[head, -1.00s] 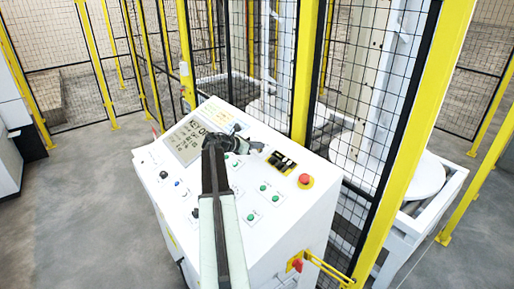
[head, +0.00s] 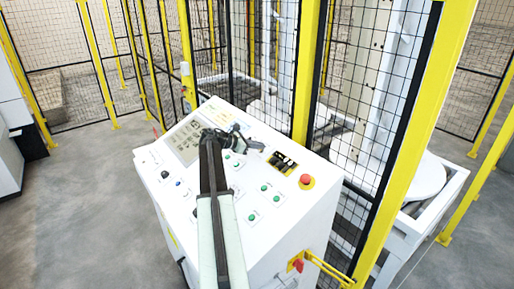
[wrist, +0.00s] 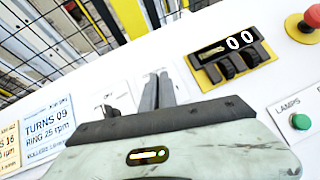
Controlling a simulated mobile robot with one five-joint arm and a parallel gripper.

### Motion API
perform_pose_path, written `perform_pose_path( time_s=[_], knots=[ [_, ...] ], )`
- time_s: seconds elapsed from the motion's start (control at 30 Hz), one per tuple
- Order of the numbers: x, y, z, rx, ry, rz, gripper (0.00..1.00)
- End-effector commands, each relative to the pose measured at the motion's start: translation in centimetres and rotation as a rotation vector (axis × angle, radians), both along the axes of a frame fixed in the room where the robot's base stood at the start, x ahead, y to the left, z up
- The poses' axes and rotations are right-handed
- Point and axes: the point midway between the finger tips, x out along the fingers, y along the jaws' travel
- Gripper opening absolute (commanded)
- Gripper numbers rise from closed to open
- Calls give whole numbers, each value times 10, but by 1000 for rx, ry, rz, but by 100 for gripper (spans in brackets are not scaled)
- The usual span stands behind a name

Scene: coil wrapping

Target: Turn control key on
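My gripper (head: 258,146) is over the upper middle of the white control panel (head: 265,224), left of the black-and-yellow counter block. In the wrist view its two dark fingers (wrist: 159,93) stand close together, pointing at the white panel face. Small printed labels lie beside and behind them. I cannot make out the control key in either view; the fingers and gripper body cover that part of the panel. Whether anything is between the fingers is not clear.
The black-and-yellow counter block (wrist: 231,52) reads 00. A red emergency button (head: 305,180), green buttons (head: 264,188) and a display (head: 187,141) sit on the panel. Yellow-posted mesh fencing (head: 307,75) stands close behind. The floor at left is clear.

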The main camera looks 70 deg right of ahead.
Motion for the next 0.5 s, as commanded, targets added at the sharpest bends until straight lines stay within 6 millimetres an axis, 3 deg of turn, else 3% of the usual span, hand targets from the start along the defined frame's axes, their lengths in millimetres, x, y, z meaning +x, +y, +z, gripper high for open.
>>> perform_pose_path(
  time_s=[0.5],
  knots=[
    [-1,-5,4,-115,-164,-442,0]
  ],
)
